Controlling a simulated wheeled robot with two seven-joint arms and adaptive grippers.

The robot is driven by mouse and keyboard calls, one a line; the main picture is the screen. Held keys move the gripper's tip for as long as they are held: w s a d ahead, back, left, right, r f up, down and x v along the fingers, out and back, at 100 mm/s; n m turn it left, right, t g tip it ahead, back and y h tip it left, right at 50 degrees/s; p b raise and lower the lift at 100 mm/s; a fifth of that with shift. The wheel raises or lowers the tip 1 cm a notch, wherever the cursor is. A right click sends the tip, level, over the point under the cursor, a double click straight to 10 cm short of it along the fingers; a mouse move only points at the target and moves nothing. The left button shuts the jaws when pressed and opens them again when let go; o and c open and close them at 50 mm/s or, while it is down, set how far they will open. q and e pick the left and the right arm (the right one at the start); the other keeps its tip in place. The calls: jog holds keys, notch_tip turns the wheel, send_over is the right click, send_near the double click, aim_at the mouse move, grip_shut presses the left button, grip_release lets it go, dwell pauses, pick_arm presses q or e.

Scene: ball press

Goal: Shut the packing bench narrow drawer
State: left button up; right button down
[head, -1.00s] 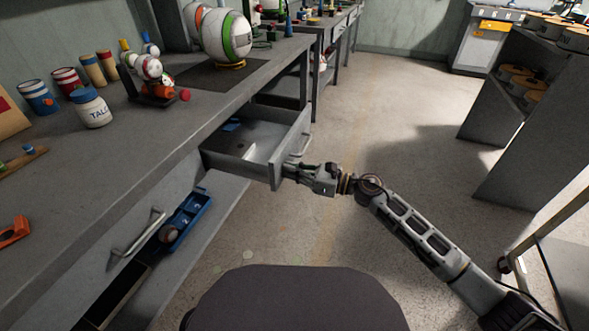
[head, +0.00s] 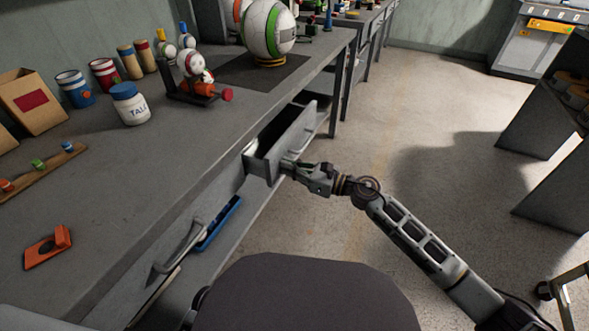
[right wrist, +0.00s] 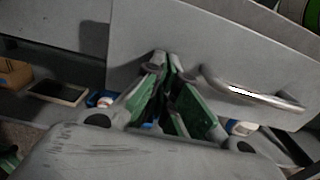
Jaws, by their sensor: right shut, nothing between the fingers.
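The narrow drawer (head: 279,146) of the grey packing bench (head: 190,130) stands partly open in the head view, pulled out toward the aisle. Its front panel (right wrist: 200,65) with a curved metal handle (right wrist: 252,92) fills much of the right wrist view. My right gripper (head: 293,168) is shut and empty, its fingertips at the outer face of the drawer front, beside the handle and not around it. The fingertips look in contact with the panel. The inside of the drawer is dark. My left gripper is not in view.
A second handle (head: 180,245) sits on the bench front nearer to me. A blue tray (head: 219,224) lies on the lower shelf. The floor right of the bench is clear.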

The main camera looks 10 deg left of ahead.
jog(key=x, duration=0.7)
jog(key=shift+a+b, duration=0.2)
jog(key=shift+b, duration=0.1)
jog(key=shift+w+a, duration=0.2)
jog(key=shift+a, duration=0.3)
jog(key=shift+a+r, duration=0.1)
jog(key=shift+r, duration=0.05)
